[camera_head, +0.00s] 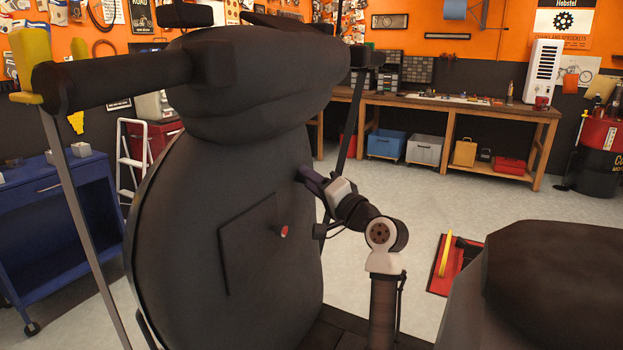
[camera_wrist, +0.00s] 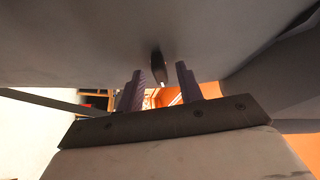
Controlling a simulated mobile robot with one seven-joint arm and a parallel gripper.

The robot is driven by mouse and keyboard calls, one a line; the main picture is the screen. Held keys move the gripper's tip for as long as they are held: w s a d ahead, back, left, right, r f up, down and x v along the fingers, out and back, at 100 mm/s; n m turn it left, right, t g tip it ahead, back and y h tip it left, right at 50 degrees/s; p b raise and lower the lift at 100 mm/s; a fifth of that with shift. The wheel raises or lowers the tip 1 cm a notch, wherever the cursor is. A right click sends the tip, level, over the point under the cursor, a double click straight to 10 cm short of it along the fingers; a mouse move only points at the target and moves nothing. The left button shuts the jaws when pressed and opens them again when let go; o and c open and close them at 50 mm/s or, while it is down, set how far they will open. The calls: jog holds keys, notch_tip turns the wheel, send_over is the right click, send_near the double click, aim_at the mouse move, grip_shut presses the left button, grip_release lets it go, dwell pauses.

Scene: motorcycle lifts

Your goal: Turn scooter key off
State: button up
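The scooter's dark front shield (camera_head: 190,210) fills the middle of the head view, with its handlebar (camera_head: 120,78) above. A small red-tipped part (camera_head: 284,232) sticks out of the shield; I cannot tell whether it is the key. My gripper (camera_head: 304,174) is at the right side of the shield, above and right of that part. In the wrist view my gripper (camera_wrist: 159,72) is open, its two purplish fingers apart close to the dark surface. A small dark oval piece (camera_wrist: 157,66), possibly the key, shows between the fingertips. Contact with the fingers cannot be made out.
The scooter's seat (camera_head: 550,285) is at the lower right. A blue cart (camera_head: 60,215) stands at left. A workbench (camera_head: 450,108) with boxes below is at the back. A red plate (camera_head: 456,265) with a yellow bar lies on the floor. Open floor lies between seat and bench.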

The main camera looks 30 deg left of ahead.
jog(key=shift+a, duration=0.2)
jog(key=shift+c, duration=0.5)
grip_shut()
